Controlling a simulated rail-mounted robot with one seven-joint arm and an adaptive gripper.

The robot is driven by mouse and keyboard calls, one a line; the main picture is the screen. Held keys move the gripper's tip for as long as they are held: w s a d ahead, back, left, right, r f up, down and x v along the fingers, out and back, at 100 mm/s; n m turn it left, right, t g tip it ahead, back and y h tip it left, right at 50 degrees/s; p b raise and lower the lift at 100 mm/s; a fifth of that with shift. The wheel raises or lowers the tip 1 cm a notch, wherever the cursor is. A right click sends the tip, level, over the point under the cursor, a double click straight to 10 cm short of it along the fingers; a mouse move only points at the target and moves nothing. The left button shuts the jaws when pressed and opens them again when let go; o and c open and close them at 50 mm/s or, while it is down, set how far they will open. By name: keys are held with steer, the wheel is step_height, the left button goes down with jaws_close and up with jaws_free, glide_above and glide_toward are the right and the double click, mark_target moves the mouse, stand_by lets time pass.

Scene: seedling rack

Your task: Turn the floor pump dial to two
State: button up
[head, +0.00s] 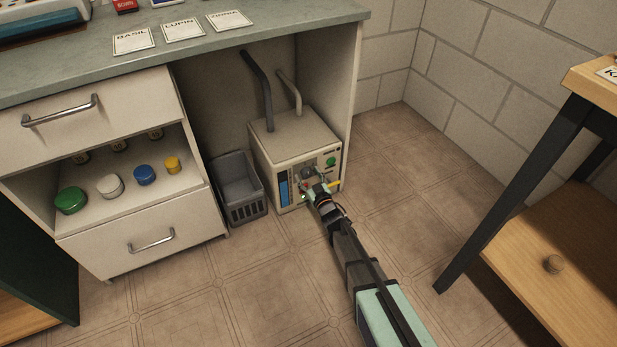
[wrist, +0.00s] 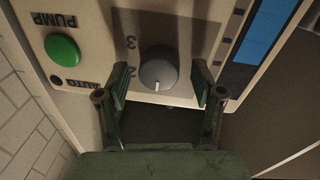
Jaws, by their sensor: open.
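The floor pump (head: 292,143) is a pale box on the floor under the counter. Its front faces my gripper (head: 315,190). In the wrist view, the round grey dial (wrist: 158,69) sits between the two fingers of my open gripper (wrist: 159,80). The fingers stand on either side of the dial, with small gaps visible. The dial's white mark points toward the bottom of the wrist picture. Other digits are not readable.
A green button (wrist: 62,48) marked PUMP and a small AUTO indicator (wrist: 57,80) are left of the dial; a blue gauge (wrist: 265,32) is right. A grey basket (head: 238,186) stands left of the pump. The counter (head: 280,28) overhangs it. Floor to the right is clear.

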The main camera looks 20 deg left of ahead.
steer(key=c, duration=1.1)
steer(key=shift+c, duration=0.2)
steer(key=shift+r+p, duration=0.1)
steer(key=shift+p, duration=0.3)
steer(key=shift+w+r+m+p, duration=0.1)
steer(key=shift+r+m+p, duration=0.05)
steer(key=shift+m+p, duration=0.9)
steer(key=m+p, duration=0.2)
steer(key=p, duration=0.2)
steer(key=shift+r, duration=0.1)
steer(key=m+p, duration=0.4)
steer(key=p, duration=0.1)
steer(key=shift+w+m+g, duration=0.1)
steer(key=shift+m+g, duration=0.15)
steer(key=shift+g, duration=0.05)
steer(key=m+p, duration=0.2)
steer(key=p, duration=0.1)
steer(key=shift+f+m, duration=0.2)
steer(key=shift+m, duration=0.2)
